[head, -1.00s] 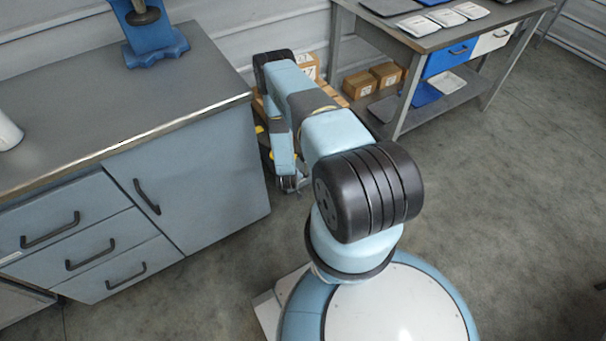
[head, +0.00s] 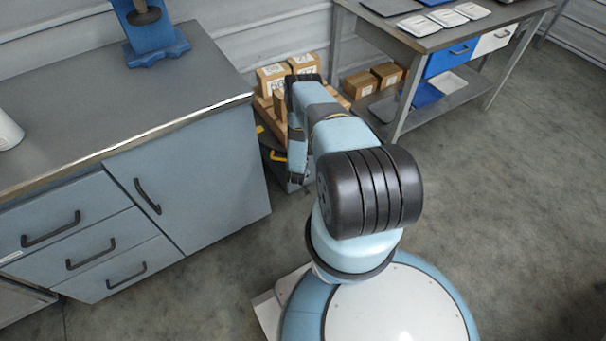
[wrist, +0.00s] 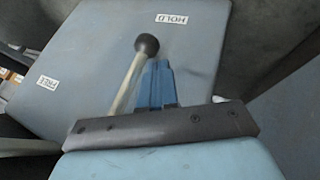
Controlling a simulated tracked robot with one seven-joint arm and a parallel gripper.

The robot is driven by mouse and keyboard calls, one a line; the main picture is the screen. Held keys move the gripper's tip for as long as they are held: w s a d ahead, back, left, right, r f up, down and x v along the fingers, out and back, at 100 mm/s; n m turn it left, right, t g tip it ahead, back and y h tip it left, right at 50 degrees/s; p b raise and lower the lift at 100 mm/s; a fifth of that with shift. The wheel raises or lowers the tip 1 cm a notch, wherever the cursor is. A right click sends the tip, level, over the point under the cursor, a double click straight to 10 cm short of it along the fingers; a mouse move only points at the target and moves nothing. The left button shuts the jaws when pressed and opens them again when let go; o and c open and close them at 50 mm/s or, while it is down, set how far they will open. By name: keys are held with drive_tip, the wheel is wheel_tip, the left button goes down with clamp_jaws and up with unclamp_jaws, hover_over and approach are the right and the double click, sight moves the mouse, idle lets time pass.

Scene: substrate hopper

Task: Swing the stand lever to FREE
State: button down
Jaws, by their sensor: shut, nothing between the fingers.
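The stand lever (wrist: 127,80) shows in the wrist view as a pale rod with a round black knob (wrist: 147,45). It stands over a grey-blue plate (wrist: 85,60) with a HOLD label (wrist: 176,19) at the upper right and a FREE label (wrist: 47,83) at the left. The knob lies between the two labels, nearer HOLD in the picture. My gripper (wrist: 158,72) is shut and empty, its blue fingers right beside the rod on the HOLD side. I cannot tell whether they touch. The lever's foot is hidden behind the dark gripper bar. In the head view my arm hides the lever.
A grey cabinet (head: 190,165) with a worktop stands left of my arm. Cardboard boxes (head: 271,78) sit on a pallet behind it. A metal table (head: 425,38) with trays and drawers is at the upper right. The floor at right is clear.

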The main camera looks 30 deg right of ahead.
drive_tip(key=shift+w+d, duration=0.15)
drive_tip(key=shift+d, duration=0.45)
